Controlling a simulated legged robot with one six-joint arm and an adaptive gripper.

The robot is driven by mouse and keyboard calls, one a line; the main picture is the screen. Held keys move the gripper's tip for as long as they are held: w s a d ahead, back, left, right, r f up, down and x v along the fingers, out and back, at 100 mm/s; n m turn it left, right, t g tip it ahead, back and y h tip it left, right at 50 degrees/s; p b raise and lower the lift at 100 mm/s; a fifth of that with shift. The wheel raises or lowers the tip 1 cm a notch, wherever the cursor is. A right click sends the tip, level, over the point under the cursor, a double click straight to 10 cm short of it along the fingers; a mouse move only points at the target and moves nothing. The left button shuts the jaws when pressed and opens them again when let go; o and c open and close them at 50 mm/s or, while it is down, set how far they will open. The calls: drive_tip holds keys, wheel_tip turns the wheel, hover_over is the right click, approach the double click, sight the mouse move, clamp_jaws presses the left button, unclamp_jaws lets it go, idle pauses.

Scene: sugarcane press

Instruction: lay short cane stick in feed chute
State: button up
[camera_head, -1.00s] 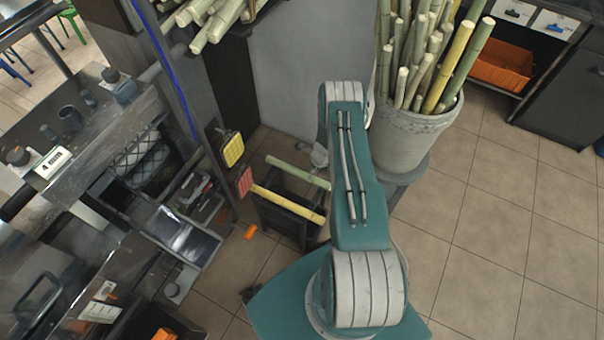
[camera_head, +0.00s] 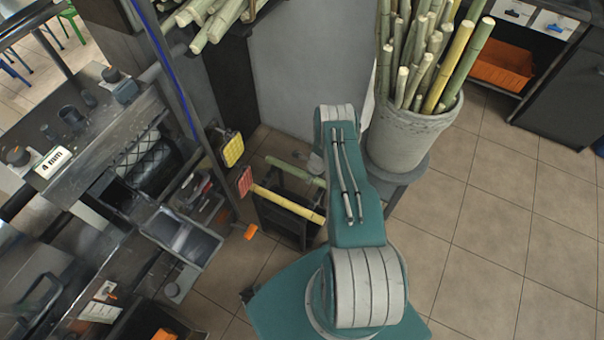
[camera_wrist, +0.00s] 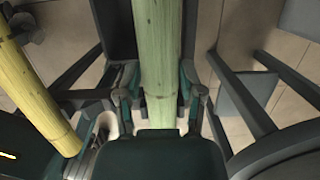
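A short green cane stick (camera_head: 290,168) lies on a dark stand in the head view. In the wrist view the green cane (camera_wrist: 158,45) runs lengthwise between the two fingers of my gripper (camera_wrist: 160,85). The fingers sit close along both its sides; whether they press on it is unclear. In the head view my arm hides the gripper. A yellow cane stick (camera_head: 288,204) lies beside the green one; it also shows at left in the wrist view (camera_wrist: 35,85). An open metal trough (camera_head: 182,238), which looks like the feed chute, lies by the press rollers (camera_head: 140,165) and looks empty.
The dark stand (camera_head: 277,222) holds both sticks. A red pad (camera_head: 245,181) and a yellow pad (camera_head: 232,150) stand between it and the press. A pot (camera_head: 412,130) of tall canes stands right of my arm. Tiled floor (camera_head: 490,220) is clear at right.

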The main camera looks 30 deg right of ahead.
clamp_jaws()
drive_tip(key=shift+r, duration=0.1)
drive_tip(key=shift+r, duration=1.15)
drive_tip(key=shift+s+d+r, duration=0.35)
drive_tip(key=shift+s+d, duration=0.4)
drive_tip(key=shift+s, duration=0.55)
drive_tip(key=shift+s+d+r, duration=0.3)
drive_tip(key=shift+s+d, duration=0.5)
drive_tip(key=shift+s, duration=0.45)
drive_tip(key=shift+s+d+r, duration=0.35)
drive_tip(key=shift+s+d, duration=0.4)
drive_tip(key=shift+s, duration=0.55)
wheel_tip(320, 180, up, 8)
